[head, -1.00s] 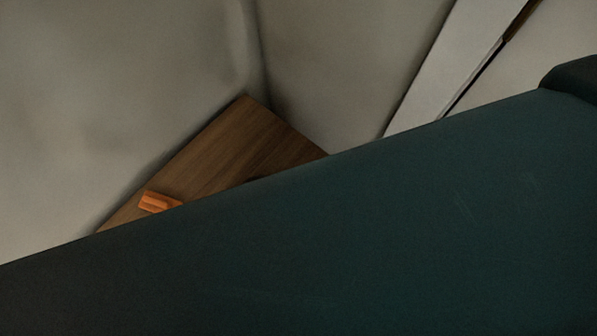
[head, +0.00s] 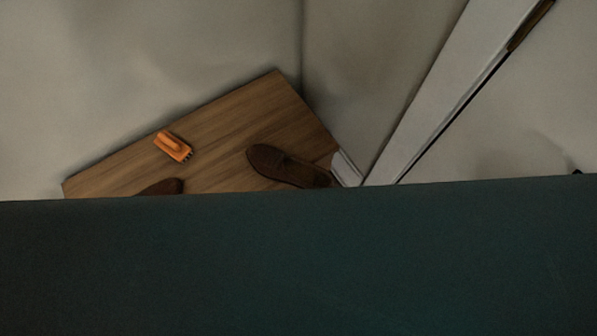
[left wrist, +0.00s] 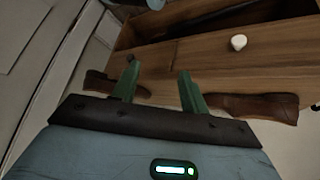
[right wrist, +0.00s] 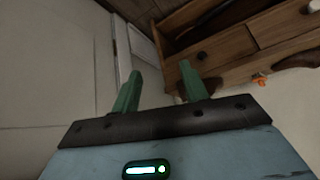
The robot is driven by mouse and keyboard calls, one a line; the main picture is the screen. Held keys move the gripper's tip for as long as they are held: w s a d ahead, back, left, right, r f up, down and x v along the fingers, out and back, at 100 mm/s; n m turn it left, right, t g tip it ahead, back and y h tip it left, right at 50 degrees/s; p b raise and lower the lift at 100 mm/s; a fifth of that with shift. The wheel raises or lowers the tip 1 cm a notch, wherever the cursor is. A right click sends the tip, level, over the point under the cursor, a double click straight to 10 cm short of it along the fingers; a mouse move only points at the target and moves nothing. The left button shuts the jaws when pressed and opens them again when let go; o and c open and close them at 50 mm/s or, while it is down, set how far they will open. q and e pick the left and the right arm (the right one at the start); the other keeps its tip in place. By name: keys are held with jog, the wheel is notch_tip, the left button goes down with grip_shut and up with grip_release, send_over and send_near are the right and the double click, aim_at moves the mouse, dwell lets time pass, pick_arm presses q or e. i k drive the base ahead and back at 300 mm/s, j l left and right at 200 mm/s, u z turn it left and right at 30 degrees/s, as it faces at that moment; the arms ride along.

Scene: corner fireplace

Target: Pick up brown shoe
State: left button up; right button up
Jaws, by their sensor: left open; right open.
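In the head view a brown shoe (head: 287,166) lies on a wooden surface near its right corner. A second brown shoe (head: 160,187) shows only in part at the surface's front edge, the rest hidden. In the left wrist view a brown shoe (left wrist: 265,106) lies right of the fingers and another (left wrist: 101,83) left of them. My left gripper (left wrist: 157,68) is open and empty, its fingers pointing toward the gap between these shoes. My right gripper (right wrist: 161,70) is open and empty. A brown shape by its right finger is partly hidden.
An orange brush (head: 173,146) lies on the wooden surface (head: 225,125), set in a wall corner. A large dark teal surface blocks the lower head view.

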aim_at(269, 160)
jog(key=i+z, duration=0.1)
jog(key=z, duration=0.3)
jog(key=i+j+z, duration=0.1)
jog(key=z, duration=0.35)
jog(key=i+j+z, duration=0.1)
jog(key=z, duration=0.3)
